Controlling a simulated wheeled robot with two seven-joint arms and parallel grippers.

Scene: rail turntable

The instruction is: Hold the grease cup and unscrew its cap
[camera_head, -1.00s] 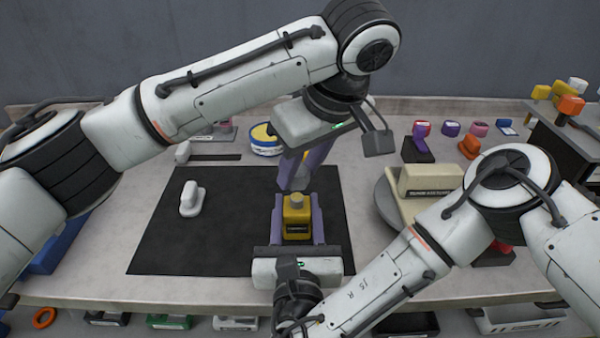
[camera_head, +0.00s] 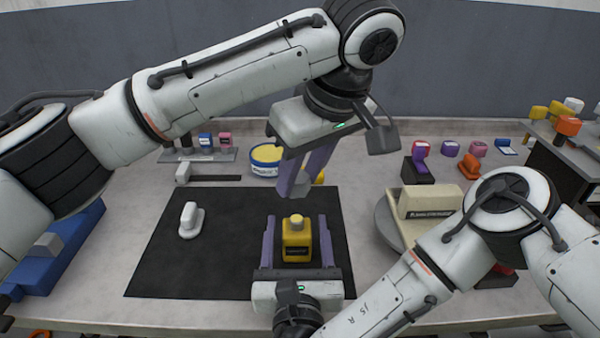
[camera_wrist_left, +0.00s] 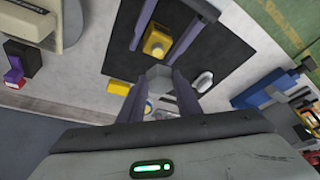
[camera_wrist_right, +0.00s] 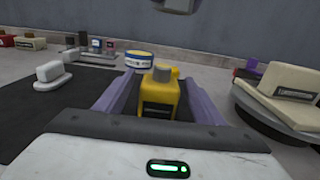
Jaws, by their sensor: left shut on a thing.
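The yellow grease cup (camera_head: 297,246) stands upright on the black mat (camera_head: 170,275), with a pale round neck on top. It also shows in the right wrist view (camera_wrist_right: 158,98). My right gripper (camera_head: 297,222) is open around it, a finger on each side with gaps between. My left gripper (camera_head: 298,190) is above and behind the cup, shut on a grey faceted piece that looks like the cap (camera_wrist_left: 160,76). The fingers partly hide this cap in the head view, and it is clear of the cup.
A white handled block (camera_head: 191,220) lies on the mat's left part. A round turntable with a cream block (camera_head: 430,203) stands right. A yellow-blue tin (camera_head: 265,158) is at the back, a blue box (camera_head: 60,255) at far left. The mat's left half is mostly clear.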

